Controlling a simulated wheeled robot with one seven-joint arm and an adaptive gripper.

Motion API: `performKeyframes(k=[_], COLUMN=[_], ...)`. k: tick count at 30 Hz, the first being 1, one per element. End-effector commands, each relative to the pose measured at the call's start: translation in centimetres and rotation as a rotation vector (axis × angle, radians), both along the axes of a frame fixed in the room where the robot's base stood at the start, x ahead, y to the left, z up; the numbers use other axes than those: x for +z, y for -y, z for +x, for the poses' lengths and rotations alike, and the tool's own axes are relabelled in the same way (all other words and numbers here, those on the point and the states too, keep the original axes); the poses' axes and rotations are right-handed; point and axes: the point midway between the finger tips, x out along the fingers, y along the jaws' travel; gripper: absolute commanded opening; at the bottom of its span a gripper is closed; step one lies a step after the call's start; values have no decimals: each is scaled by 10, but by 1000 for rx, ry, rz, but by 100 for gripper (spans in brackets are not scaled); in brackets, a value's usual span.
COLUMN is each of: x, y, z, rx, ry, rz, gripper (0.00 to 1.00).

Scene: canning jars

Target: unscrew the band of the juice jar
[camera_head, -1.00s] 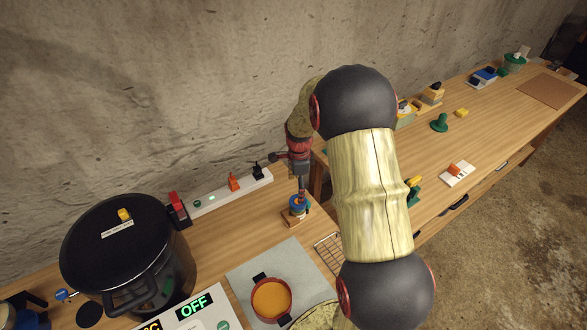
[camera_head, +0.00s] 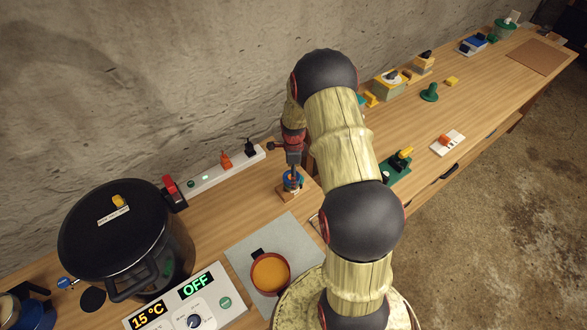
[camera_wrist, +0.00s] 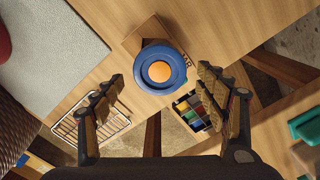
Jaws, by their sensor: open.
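The juice jar shows from above in the wrist view as a blue band (camera_wrist: 178,67) around an orange centre (camera_wrist: 159,72). It sits at a wooden block (camera_wrist: 146,33) with lettering partly hidden by the band. In the head view the blue band (camera_head: 291,178) is small and partly covered by my gripper (camera_head: 292,170). My gripper (camera_wrist: 161,80) is open, with one finger to each side of the band and visible gaps between. The fingertips appear above or beside the band; their exact height is unclear. The jar's body is hidden.
A large black pot (camera_head: 122,245) stands at left, near a control panel (camera_head: 187,300) reading 15 °C and OFF. A power strip (camera_head: 222,169) lies behind. An orange-filled red pot (camera_head: 270,272) rests on a grey mat (camera_head: 245,248). A wire rack (camera_wrist: 100,124) is near the jar.

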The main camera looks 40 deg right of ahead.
Motion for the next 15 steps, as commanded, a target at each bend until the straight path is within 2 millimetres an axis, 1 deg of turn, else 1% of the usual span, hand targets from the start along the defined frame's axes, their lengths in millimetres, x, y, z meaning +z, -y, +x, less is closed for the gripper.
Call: performKeyframes(k=[3,10,11,15], x=[-4,-5,-5,-5], y=[0,0,0,0], z=[0,0,0,0], rx=[0,0,0,1], ry=[0,0,0,0], rz=[0,0,0,0], gripper=[73,73,72,64])
